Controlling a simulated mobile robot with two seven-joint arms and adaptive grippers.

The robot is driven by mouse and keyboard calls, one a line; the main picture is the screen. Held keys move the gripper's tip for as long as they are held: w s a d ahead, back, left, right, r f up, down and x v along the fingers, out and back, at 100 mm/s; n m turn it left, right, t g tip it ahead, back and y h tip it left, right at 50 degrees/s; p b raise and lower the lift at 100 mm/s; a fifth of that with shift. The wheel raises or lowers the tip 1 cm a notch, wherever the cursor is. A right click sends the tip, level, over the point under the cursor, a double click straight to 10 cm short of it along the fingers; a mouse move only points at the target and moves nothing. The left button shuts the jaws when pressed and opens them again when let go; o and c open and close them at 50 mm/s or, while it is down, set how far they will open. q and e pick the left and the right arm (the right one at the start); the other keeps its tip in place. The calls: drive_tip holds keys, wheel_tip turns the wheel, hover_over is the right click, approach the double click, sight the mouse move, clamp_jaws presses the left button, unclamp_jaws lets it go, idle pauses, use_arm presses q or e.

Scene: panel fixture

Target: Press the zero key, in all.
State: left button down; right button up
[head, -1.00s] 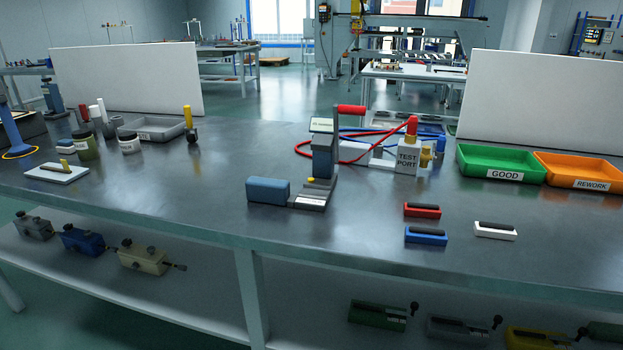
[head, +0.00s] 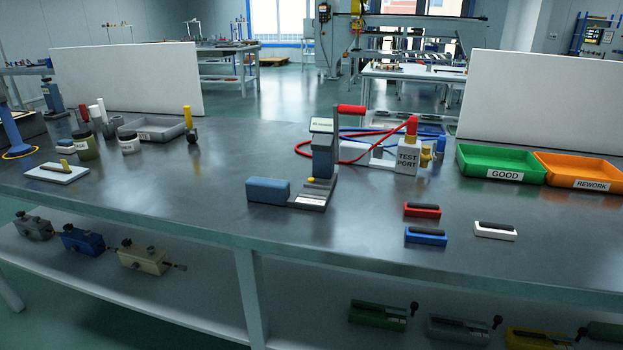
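On the middle of the metal bench stands a grey-blue test device (head: 322,155) with a small pale display (head: 322,125) at its top and a red-handled lever beside it. A small yellow button-like part (head: 311,181) sits low at its foot, above a grey base (head: 312,200) with a white label. The label's writing is too small to read. I cannot tell which part is the zero key. Neither of my grippers is in view.
A blue block (head: 268,191) lies left of the device. The test port (head: 408,157) with red and blue hoses stands to its right. Red (head: 422,210), blue (head: 426,235) and white (head: 495,231) blocks lie front right. Green (head: 502,164) and orange (head: 582,171) trays stand far right.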

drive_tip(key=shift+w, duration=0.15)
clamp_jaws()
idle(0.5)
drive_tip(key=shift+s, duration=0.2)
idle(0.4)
